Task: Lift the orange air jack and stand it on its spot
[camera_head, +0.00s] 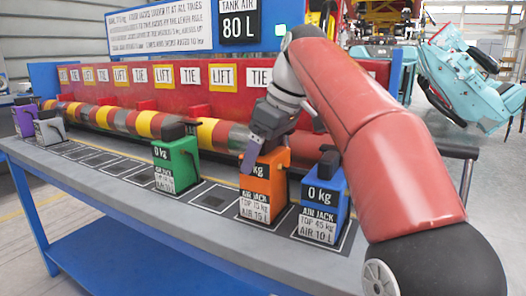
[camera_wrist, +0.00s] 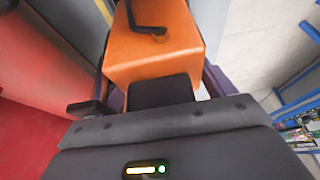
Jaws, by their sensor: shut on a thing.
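The orange air jack (camera_head: 263,192) is upright at the right part of the grey bench, between the green jack and the blue jack. Its label reads top 15 kg, air 15 L. My gripper (camera_head: 257,150) comes from above and is shut on its upper part, hiding the top and part of the kg display. In the wrist view the orange jack's body (camera_wrist: 155,50) lies between the fingers. Whether its base touches the bench or is slightly raised, I cannot tell. Dark outlined spots (camera_head: 213,197) run along the bench; one bare spot lies left of the orange jack.
The green jack (camera_head: 176,163) stands to the left and the blue jack (camera_head: 322,207) close on the right. Grey (camera_head: 50,130) and purple (camera_head: 24,119) jacks stand at the far left. A striped roller (camera_head: 150,122) and red panel with LIFT and TIE signs run behind.

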